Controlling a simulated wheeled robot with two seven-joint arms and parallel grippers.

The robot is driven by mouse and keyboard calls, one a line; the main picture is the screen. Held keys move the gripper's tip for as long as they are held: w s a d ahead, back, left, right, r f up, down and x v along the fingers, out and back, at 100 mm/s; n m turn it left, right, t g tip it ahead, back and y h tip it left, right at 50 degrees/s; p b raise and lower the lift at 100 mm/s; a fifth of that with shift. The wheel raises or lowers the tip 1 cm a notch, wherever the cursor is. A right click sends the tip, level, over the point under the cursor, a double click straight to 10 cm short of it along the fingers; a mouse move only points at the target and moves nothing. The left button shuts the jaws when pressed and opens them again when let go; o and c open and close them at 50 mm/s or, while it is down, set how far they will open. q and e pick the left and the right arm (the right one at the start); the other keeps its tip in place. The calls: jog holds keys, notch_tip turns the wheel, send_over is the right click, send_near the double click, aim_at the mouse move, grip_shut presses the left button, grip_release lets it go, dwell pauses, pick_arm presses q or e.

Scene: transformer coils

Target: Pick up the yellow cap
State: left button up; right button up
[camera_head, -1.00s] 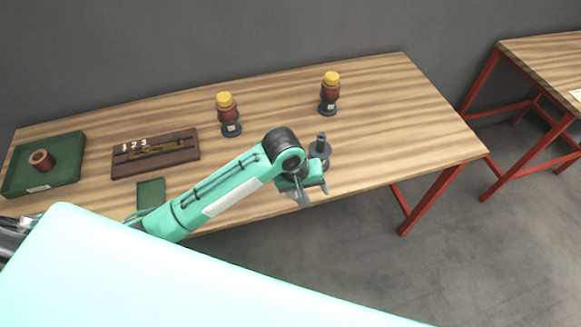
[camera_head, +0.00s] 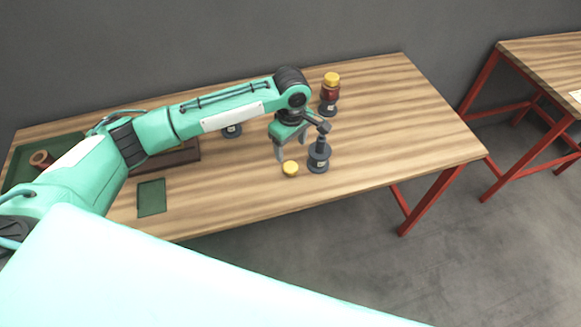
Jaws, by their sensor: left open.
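A small yellow cap (camera_head: 291,168) lies on the wooden table near its front edge, just left of a dark grey stand. My left gripper (camera_head: 292,151) is open and empty, pointing down, with its fingertips close above and behind the cap. I cannot tell whether a fingertip touches the cap. Another yellow cap (camera_head: 332,78) sits on top of a red-brown coil stack at the back right. My right gripper is not in view.
The dark grey stand (camera_head: 318,158) with an upright post is close to the right of my gripper. My left arm covers most of another stack, whose dark base (camera_head: 232,130) shows. A green pad (camera_head: 151,196) lies front left. The table's right side is clear.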

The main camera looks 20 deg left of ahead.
aim_at(291, 167)
pick_arm(q)
notch_tip(291, 167, down, 10)
jog(key=shift+r+p, duration=0.25)
jog(key=shift+p, duration=0.2)
jog(key=shift+c, duration=0.3)
jog(key=c, duration=1.1)
jog(key=shift+r, duration=0.15)
